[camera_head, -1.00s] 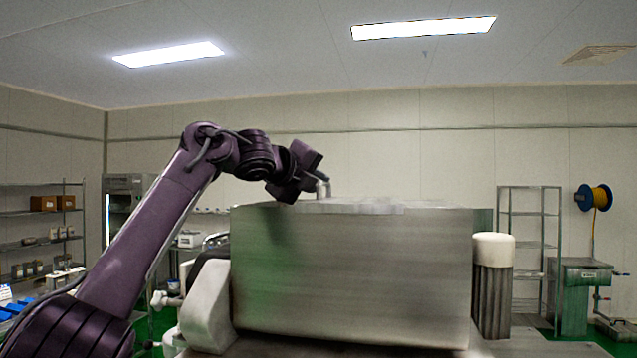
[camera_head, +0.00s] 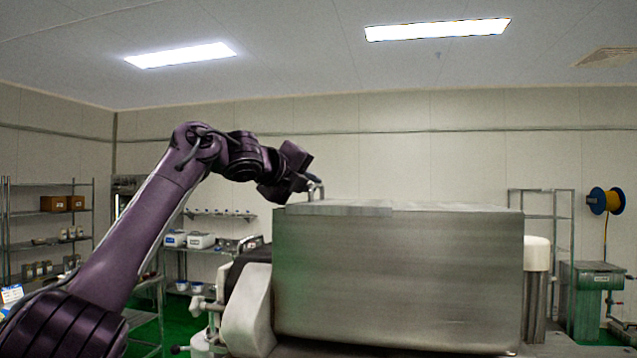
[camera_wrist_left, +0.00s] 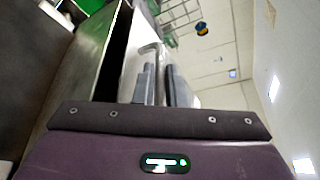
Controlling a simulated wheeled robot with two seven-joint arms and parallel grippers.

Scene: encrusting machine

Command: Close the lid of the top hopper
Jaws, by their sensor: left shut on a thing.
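The top hopper (camera_head: 400,275) is a large grey metal box in the middle of the head view. Its lid (camera_head: 345,208) is a thin flat metal plate lying on the left part of the top. My left gripper (camera_head: 316,188) is above the lid near the hopper's upper left edge, shut on the lid's small upright handle. In the left wrist view the two grey fingers (camera_wrist_left: 162,85) close around the handle (camera_wrist_left: 149,49), which they partly hide. A dark gap (camera_wrist_left: 117,48) shows between the lid and a hopper wall. My right gripper is not in view.
A pale rounded machine part (camera_head: 247,310) stands at the hopper's left and a white-capped cylinder (camera_head: 537,270) at its right. Shelves (camera_head: 45,235) line the left wall. The space above the hopper is clear.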

